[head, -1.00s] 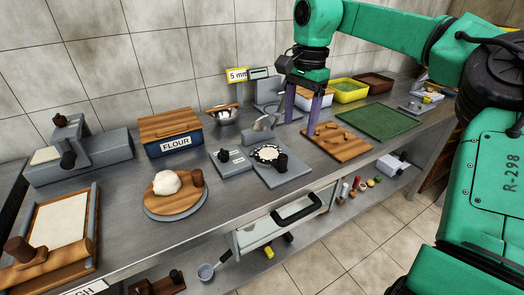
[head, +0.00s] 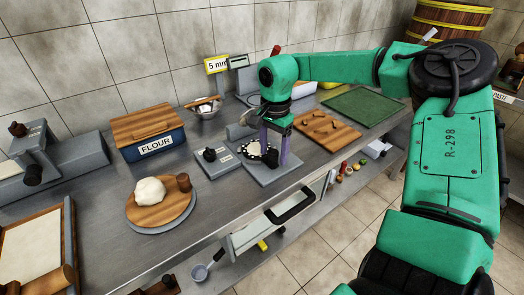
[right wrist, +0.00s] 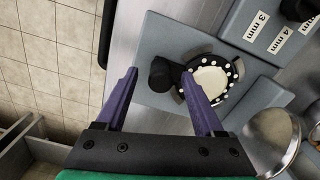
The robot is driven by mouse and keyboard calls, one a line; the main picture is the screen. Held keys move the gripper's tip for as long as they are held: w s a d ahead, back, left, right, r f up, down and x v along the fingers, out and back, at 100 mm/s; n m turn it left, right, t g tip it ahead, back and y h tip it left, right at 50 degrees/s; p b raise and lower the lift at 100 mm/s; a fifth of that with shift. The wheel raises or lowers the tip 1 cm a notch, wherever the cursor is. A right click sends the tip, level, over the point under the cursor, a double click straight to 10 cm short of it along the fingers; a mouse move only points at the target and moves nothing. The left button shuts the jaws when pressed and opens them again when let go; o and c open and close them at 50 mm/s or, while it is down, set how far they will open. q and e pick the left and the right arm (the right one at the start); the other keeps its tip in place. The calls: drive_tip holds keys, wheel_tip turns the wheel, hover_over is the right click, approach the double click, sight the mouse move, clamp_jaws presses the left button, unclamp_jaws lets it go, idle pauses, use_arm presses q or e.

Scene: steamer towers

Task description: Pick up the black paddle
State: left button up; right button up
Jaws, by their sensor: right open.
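I see no thing that is plainly labelled a black paddle. A black ring with white dots (right wrist: 229,82) lies around a pale disc on a grey plate (right wrist: 148,38). A short black cylindrical handle (right wrist: 163,75) stands beside the ring, apparently joined to it. In the head view the handle (head: 271,157) is partly hidden by my gripper. My right gripper (head: 275,150) points down over the plate, open, its purple fingers on either side of the handle in the picture. Whether they touch it I cannot tell. My left gripper is not in view.
Left of the plate is a grey block with a black knob (head: 210,156) and thickness labels. A wooden board (head: 326,132) and a green mat (head: 362,106) lie to the right. A flour box (head: 150,132) and a round board with dough (head: 158,212) stand left. A drawer handle (head: 290,207) juts out in front.

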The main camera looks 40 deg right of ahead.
drive_tip(key=shift+w+f, duration=0.1)
drive_tip(key=shift+f, duration=0.2)
clamp_jaws()
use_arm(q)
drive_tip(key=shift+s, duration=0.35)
